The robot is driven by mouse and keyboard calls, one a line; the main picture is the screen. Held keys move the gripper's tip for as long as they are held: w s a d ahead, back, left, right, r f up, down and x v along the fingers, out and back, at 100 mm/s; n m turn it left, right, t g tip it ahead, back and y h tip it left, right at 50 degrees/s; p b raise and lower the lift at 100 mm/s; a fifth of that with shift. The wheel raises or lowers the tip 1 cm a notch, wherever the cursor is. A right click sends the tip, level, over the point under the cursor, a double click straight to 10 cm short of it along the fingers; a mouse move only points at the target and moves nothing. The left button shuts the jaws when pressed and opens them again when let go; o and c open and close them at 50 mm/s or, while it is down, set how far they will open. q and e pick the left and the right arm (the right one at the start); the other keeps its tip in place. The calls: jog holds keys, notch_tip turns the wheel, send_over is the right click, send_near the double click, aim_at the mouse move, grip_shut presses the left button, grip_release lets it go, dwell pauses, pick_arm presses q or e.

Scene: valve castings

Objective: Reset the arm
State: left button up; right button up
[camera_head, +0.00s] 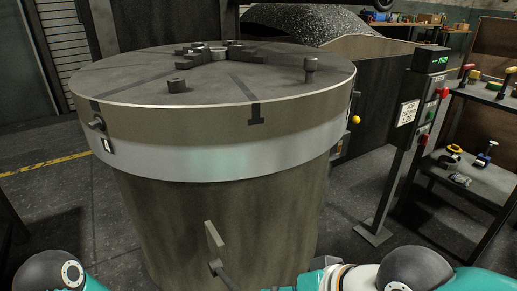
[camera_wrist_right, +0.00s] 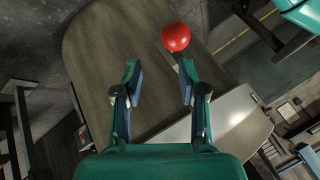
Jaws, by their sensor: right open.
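My right gripper (camera_wrist_right: 159,68) shows in the right wrist view with its two teal and dark fingers apart and nothing between them. A red ball knob (camera_wrist_right: 176,37) is beyond the right fingertip, apart from the gripper as far as I can tell. Behind it is the brown side of the large round drum (camera_wrist_right: 115,55) with its pale band. In the head view my right arm (camera_head: 360,275) enters at the bottom right; its gripper cannot be made out there. Only a rounded joint of my left arm (camera_head: 50,272) shows at the bottom left; its gripper is out of view.
The drum (camera_head: 230,215) fills the middle of the head view, with a lever bracket (camera_head: 214,236) on its front and dark fittings on top. A control post (camera_head: 405,130) with a red button stands to the right, beside a shelf rack (camera_head: 470,185) holding tools.

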jog(key=s+d+f+m+g+h, duration=0.1)
jog(key=s+d+f, duration=0.1)
jog(key=f, duration=1.2)
jog(key=s+d+f+m+g, duration=0.1)
jog(key=s+d+f+g, duration=0.15)
jog(key=f, duration=1.15)
jog(key=s+d+f+m+g+h, duration=0.1)
jog(key=d+f, duration=0.2)
jog(key=f, duration=1)
notch_tip(320, 180, up, 35)
jog(key=p, duration=3.5)
jog(key=shift+w+n, duration=0.2)
jog(key=shift+n, duration=0.2)
